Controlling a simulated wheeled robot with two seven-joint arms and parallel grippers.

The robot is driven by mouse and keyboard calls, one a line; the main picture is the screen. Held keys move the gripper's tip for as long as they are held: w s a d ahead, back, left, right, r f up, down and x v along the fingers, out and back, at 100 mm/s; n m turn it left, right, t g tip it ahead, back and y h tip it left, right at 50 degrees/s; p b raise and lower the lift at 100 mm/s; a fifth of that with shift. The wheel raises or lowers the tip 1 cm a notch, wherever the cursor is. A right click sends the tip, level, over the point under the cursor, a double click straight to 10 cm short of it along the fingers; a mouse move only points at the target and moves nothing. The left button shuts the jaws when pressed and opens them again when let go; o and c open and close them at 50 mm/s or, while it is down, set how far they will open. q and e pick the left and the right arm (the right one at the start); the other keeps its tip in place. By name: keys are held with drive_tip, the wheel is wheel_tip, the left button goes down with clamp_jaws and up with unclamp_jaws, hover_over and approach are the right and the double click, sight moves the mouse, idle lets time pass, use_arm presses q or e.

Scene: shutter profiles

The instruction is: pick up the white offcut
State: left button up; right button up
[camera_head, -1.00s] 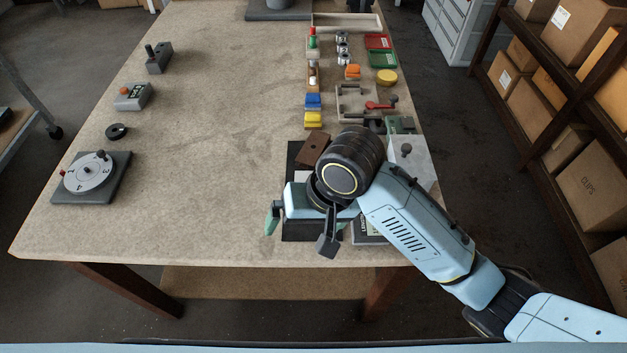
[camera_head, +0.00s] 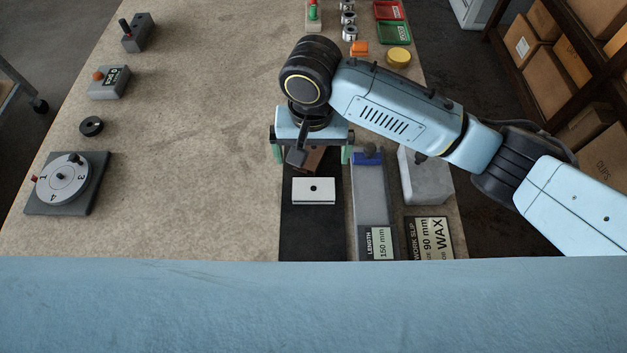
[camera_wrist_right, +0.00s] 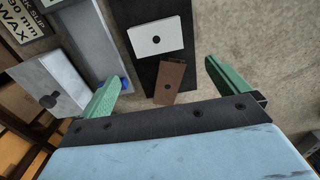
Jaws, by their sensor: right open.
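The white offcut (camera_head: 313,190) is a flat white block with a dark hole, lying on a black mat (camera_head: 300,238). It also shows in the right wrist view (camera_wrist_right: 146,41). A brown offcut (camera_wrist_right: 170,83) with a hole lies close beside it on the same mat. In the head view the brown one (camera_head: 311,158) is partly hidden under my right gripper (camera_head: 311,157). My right gripper is open and empty, its green fingers (camera_wrist_right: 165,82) spread wide on either side of the brown offcut. The white offcut lies just beyond the fingertips. My left gripper is not in view.
Right of the mat stands a grey length gauge (camera_head: 371,198) with a blue piece, then a light grey block (camera_head: 426,178) and a wax work slip (camera_head: 428,238). A numbered dial (camera_head: 62,176) and a black ring (camera_head: 91,126) lie left. The table's middle is clear.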

hover_over(313, 184)
wheel_tip(313, 184, down, 4)
drive_tip(key=shift+w+f, duration=0.15)
wheel_tip(313, 184, down, 2)
drive_tip(key=shift+f, duration=0.1)
wheel_tip(313, 184, down, 3)
drive_tip(key=shift+d+f+b, duration=0.1)
drive_tip(key=shift+b, duration=0.25)
drive_tip(key=shift+f, duration=0.15)
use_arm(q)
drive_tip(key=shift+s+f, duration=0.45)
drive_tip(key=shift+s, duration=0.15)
use_arm(e)
drive_tip(key=c, duration=0.9)
